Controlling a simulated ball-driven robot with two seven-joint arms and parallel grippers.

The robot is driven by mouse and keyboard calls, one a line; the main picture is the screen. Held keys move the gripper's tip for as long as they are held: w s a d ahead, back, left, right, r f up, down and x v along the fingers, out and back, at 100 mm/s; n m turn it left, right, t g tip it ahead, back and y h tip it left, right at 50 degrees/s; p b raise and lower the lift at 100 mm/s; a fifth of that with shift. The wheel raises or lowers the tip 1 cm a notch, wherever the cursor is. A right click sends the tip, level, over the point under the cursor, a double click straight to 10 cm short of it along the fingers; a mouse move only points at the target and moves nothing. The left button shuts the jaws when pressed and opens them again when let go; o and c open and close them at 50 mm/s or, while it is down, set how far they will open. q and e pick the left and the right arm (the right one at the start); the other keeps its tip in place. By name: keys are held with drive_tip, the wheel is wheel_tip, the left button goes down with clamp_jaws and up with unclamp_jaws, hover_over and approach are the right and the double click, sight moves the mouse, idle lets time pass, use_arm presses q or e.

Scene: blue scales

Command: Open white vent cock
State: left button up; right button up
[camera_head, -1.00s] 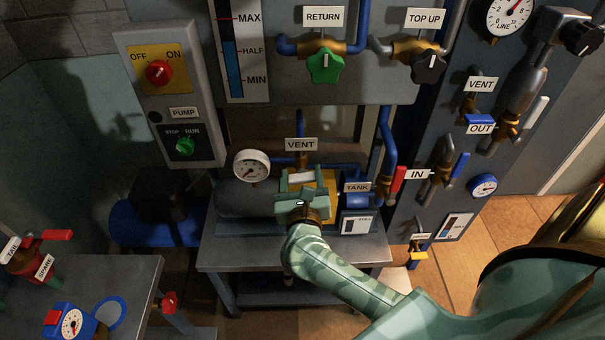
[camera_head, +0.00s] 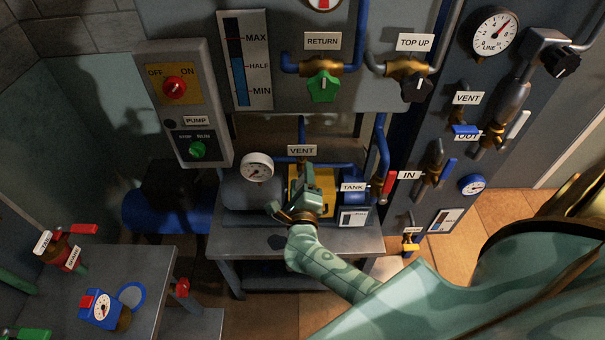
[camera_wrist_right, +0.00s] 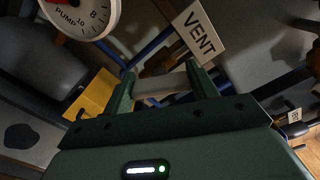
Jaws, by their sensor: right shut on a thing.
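The white vent cock's pale lever (camera_wrist_right: 165,86) shows in the right wrist view, spanning between the fingers of my right gripper (camera_wrist_right: 162,82). The VENT label (camera_wrist_right: 199,35) is just beyond it. In the head view my right gripper (camera_head: 291,190) is slanted, in front of the yellow block (camera_head: 326,184) and below the VENT label (camera_head: 302,150). It is shut on the lever, which its fingers hide there. The brass pipe fitting (camera_head: 302,160) shows just above. My left gripper is not in view.
A round pump gauge (camera_head: 257,168) is close left of the gripper. The TANK label (camera_head: 353,187) and the red IN lever (camera_head: 389,184) are to the right. A small bench (camera_head: 345,240) is below. Another VENT valve with a blue lever (camera_head: 465,130) is on the right panel.

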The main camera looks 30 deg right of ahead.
drive_tip(key=n+p, duration=0.1)
drive_tip(key=n, duration=0.1)
drive_tip(key=shift+n+p, duration=0.3)
drive_tip(key=shift+f+n+p, duration=0.1)
drive_tip(key=shift+n+p, duration=0.55)
drive_tip(key=shift+n, duration=0.95)
drive_tip(key=o, duration=1)
drive_tip(key=shift+a, duration=0.1)
